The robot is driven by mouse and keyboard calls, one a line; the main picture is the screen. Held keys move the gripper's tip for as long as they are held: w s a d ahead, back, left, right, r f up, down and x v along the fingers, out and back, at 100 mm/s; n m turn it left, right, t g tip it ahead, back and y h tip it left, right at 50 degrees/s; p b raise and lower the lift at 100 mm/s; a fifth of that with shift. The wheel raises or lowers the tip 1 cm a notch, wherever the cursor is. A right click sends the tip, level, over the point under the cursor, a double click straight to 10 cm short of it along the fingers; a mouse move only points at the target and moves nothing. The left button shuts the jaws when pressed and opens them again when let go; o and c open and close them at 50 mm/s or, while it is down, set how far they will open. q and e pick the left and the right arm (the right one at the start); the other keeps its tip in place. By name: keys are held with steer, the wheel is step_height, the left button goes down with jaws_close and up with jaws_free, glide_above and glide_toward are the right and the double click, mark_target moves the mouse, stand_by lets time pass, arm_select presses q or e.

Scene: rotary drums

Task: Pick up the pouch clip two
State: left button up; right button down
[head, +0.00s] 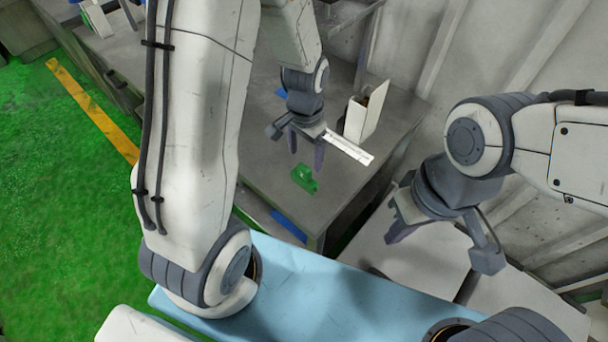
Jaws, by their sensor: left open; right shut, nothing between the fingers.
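A small green clip-like piece (305,178) lies on the grey table top, and I cannot tell for sure if it is pouch clip two. My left gripper (306,152) points down just above and beyond the green piece, apart from it. Its two fingers are spread and empty. My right gripper (405,232) is off to the right of the table, well away from the green piece, with its fingers shut on nothing.
A white strip (349,148) shows just right of the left gripper. An open white box (364,111) stands at the table's back right. Blue pieces (289,226) lie at the front and behind. The table (262,188) is bare around the green piece.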

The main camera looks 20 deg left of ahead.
mark_target(304, 167)
arm_select(q)
steer(key=shift+s+f+p, duration=0.2)
steer(key=shift+f+p, duration=0.35)
steer(key=shift+f, duration=2.1)
jaws_close()
steer(key=shift+r, duration=0.1)
